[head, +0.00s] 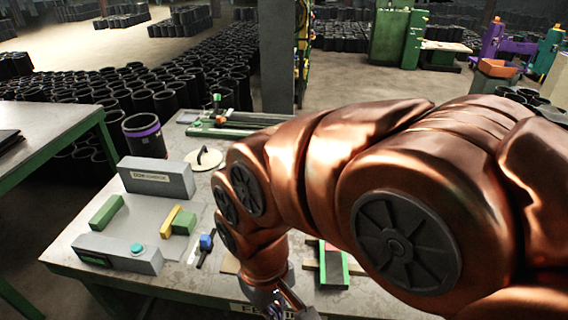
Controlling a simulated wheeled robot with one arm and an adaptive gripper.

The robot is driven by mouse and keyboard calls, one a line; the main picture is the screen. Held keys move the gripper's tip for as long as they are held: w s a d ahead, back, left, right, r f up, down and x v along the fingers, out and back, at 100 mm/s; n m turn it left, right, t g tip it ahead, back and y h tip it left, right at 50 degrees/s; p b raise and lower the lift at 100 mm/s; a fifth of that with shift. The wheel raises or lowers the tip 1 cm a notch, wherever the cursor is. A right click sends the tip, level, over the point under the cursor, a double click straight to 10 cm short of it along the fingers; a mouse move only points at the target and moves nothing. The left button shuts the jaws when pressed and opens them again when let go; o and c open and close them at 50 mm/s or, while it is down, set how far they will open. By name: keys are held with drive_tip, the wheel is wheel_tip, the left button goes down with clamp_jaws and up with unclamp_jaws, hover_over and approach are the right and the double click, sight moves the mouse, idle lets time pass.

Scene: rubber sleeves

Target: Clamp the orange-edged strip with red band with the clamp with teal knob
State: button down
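My gripper (277,308) is at the bottom edge of the head view, low over the table's front edge. It is partly cut off by the frame, and its fingers cannot be made out. No orange-edged strip with a red band can be made out. A green-edged piece with some red (333,266) lies just right of my wrist, partly hidden by my arm. No clamp with a teal knob can be identified. A small tool with a blue knob (206,242) stands left of my wrist.
A grey lettered block (158,179), green blocks (105,212) and a yellow piece (170,221) stand on the table's left. Behind are a black sleeve with purple band (144,134), a round disc (203,158) and green rails (235,127). My arm hides the table's right.

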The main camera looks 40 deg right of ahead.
drive_tip(key=w+d+r+m+t+b, duration=0.1)
drive_tip(key=w+d+r+m, duration=0.2)
drive_tip(key=w, duration=0.9)
drive_tip(key=w+d+r+m, duration=0.1)
drive_tip(key=w+d+r, duration=0.35)
drive_tip(key=w, duration=0.75)
drive_tip(key=w+d+f+m, duration=0.1)
drive_tip(key=w+d+m, duration=0.1)
drive_tip(key=w+d, duration=0.5)
drive_tip(key=w+d+f+m+t+b, duration=0.1)
drive_tip(key=w+d+f+m, duration=0.1)
drive_tip(key=w+d, duration=0.6)
drive_tip(key=d+m, duration=0.1)
drive_tip(key=d, duration=0.4)
drive_tip(key=shift+w+d+m, duration=0.2)
drive_tip(key=shift+d+m, duration=0.05)
drive_tip(key=shift+m, duration=0.05)
drive_tip(key=shift+f, duration=0.15)
